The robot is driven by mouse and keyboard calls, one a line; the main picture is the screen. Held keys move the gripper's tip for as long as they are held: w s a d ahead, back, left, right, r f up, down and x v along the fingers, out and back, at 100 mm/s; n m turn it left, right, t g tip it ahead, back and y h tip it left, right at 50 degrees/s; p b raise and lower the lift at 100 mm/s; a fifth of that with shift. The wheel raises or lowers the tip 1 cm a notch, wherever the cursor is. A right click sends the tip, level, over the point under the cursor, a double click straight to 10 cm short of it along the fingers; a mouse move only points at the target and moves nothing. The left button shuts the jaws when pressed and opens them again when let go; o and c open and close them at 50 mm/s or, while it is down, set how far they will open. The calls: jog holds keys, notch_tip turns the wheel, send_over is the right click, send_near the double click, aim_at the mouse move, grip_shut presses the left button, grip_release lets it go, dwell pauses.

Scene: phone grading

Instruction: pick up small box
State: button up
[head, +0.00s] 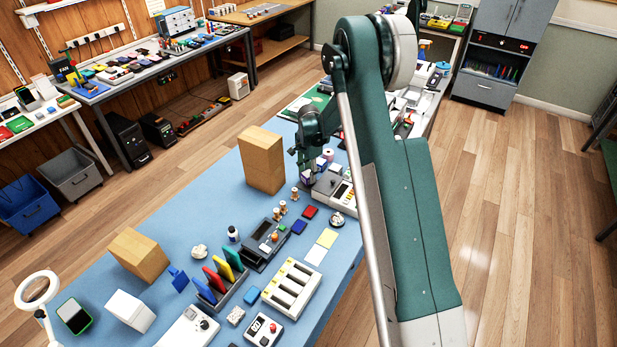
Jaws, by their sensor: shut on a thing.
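My gripper (309,168) is small and far off in the head view, beyond the taller brown box and partly crossed by my own arm. It is shut on what looks like a small white and purple box (321,165), just above the blue table. The fingers and the box's lower edge are hard to make out, so I cannot tell if the box touches anything below. A similar small pale box (328,155) shows right behind it.
A tall brown box (262,160) stands close left of my gripper. A grey device (334,188) lies just right of it. Small spools (283,207), a rack of coloured panels (222,278), another brown box (138,254) and a white box (130,311) stand nearer.

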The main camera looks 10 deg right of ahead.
jog(key=shift+r, duration=4.4)
jog(key=shift+r, duration=0.1)
